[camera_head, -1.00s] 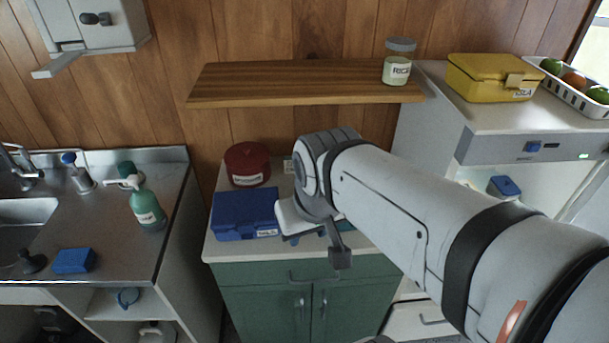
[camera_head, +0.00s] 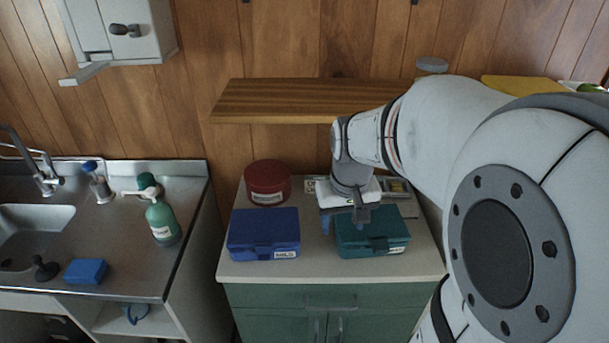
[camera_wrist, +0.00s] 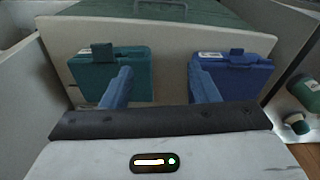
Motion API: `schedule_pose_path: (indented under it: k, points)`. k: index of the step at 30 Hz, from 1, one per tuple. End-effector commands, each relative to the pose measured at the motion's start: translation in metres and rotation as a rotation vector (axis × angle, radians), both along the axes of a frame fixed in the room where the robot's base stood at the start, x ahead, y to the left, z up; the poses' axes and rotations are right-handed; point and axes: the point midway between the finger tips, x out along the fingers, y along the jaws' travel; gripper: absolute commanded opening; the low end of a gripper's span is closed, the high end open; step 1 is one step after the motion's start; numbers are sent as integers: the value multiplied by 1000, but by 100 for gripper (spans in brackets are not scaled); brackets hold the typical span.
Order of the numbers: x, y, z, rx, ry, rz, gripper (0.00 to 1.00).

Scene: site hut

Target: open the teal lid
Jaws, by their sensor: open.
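The teal box (camera_head: 372,245) sits on the right of the cabinet top, with its lid down and a dark latch on the front side. It also shows in the wrist view at the left (camera_wrist: 90,75). My gripper (camera_head: 352,222) is open and empty, over the back left of the teal box. In the wrist view my two blue fingers (camera_wrist: 160,78) stand wide apart, one overlapping the teal box's right edge and one overlapping the blue box. I cannot tell whether the finger touches the teal lid. My wrist hides part of the lid's rear in the head view.
A blue box (camera_head: 264,238) stands left of the teal one, with a gap between. A red round tin (camera_head: 268,184) sits behind it. A wooden shelf (camera_head: 290,100) hangs above the cabinet. A sink counter (camera_head: 125,255) with a green bottle (camera_head: 163,222) is at the left.

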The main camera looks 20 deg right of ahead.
Motion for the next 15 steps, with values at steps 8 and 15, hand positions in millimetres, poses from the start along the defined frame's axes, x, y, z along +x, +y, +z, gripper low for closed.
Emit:
schedule_pose_path:
  k: [8,15]
  points:
    - [41,-51,-54,24,101,-66,55]
    - [47,-60,-69,29,117,-75,55]
